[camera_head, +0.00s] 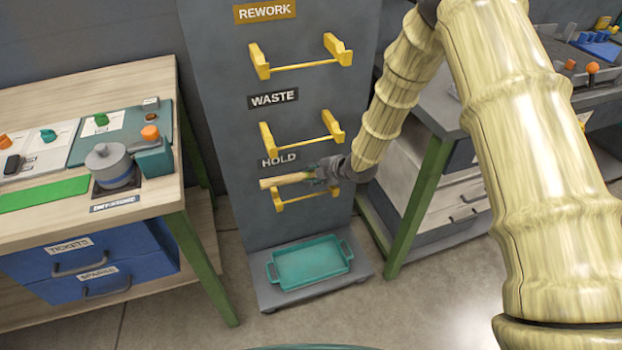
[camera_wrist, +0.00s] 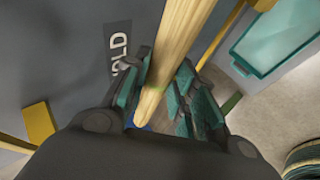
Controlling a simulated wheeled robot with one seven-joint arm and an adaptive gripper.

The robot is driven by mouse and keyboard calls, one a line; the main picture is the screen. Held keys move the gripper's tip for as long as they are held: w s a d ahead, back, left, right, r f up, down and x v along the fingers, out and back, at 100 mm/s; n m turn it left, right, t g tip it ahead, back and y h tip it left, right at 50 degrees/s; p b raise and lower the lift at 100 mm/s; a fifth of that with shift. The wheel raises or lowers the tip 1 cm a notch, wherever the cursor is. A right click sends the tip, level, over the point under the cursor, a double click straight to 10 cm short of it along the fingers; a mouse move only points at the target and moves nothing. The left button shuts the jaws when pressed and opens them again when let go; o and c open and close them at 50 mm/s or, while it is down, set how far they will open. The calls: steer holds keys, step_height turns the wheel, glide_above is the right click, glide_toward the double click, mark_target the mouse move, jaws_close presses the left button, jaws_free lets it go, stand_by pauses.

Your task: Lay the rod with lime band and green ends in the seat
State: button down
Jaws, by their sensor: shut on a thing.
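My gripper (camera_head: 318,173) is shut on a pale wooden rod (camera_head: 284,180) in front of the grey panel, at the yellow HOLD seat (camera_head: 305,198). In the wrist view the rod (camera_wrist: 181,40) runs between the teal fingers of my gripper (camera_wrist: 165,88), with a faint green mark near them. Its end colours cannot be made out. The rod looks roughly level with the seat's prongs; I cannot tell whether it touches them. The wrist view shows a yellow seat part (camera_wrist: 40,122) at left. My gripper hides part of the seat and rod.
Above are the yellow WASTE seat (camera_head: 302,142) and REWORK seat (camera_head: 302,66), both empty. A teal tray (camera_head: 313,264) lies on the panel's base. A wooden bench (camera_head: 125,80) stands left, and a grey bench with green legs (camera_head: 418,195) stands right.

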steer(key=shift+w+a+f, duration=0.2)
steer(key=shift+a+f, duration=0.1)
steer(key=shift+f, duration=0.1)
steer(key=shift+f, duration=0.1)
step_height(320, 180, down, 6)
steer(key=b, duration=0.4)
stand_by(0.4)
steer(key=c, duration=1.1)
jaws_free()
steer(key=v, duration=1.2)
steer(key=shift+d+f, duration=0.1)
steer(key=shift+d, duration=0.05)
